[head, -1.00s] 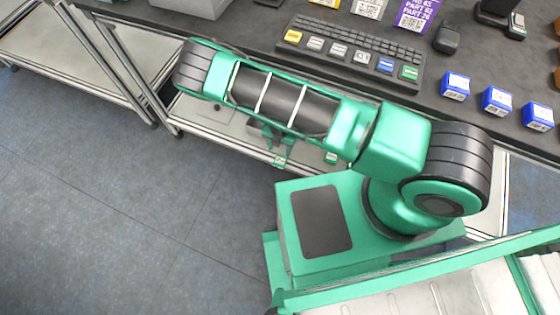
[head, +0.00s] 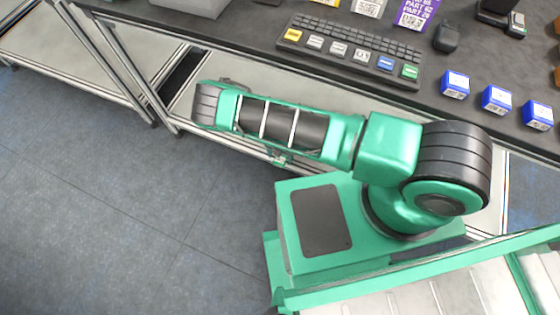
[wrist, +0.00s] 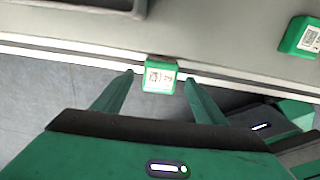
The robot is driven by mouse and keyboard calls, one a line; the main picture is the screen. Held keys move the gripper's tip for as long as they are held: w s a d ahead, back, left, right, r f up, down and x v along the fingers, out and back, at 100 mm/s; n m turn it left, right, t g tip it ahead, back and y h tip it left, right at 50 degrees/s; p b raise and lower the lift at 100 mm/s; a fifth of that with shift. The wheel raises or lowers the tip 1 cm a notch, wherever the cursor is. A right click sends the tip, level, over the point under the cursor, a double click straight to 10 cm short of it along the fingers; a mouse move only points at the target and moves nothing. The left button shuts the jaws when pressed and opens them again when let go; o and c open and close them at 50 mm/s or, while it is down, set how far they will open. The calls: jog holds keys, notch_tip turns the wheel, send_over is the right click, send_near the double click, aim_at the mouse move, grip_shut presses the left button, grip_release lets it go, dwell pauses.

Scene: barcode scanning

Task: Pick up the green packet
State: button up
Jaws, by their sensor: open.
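In the wrist view a small green packet (wrist: 160,77) with a white barcode label sits at the edge of the grey lower shelf (wrist: 225,45). My gripper (wrist: 159,76) is open, with its two green fingers pointing toward the shelf and their tips on either side of the packet in the picture. A gap shows between each fingertip and the packet, and I cannot tell the height difference. A second green packet (wrist: 304,36) lies on the shelf at the right. In the head view my arm hides most of the gripper and the packets.
In the head view the dark tabletop (head: 270,20) above the shelf holds a keyboard (head: 350,50), several blue boxes (head: 455,84) and a black mouse-like device (head: 446,38). A dark container edge (wrist: 100,5) shows at the top of the wrist view. Floor lies open at the left.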

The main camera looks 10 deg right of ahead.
jog(key=shift+f, duration=0.9)
jog(key=c, duration=1.2)
jog(key=shift+c, duration=0.2)
jog(key=shift+r, duration=0.1)
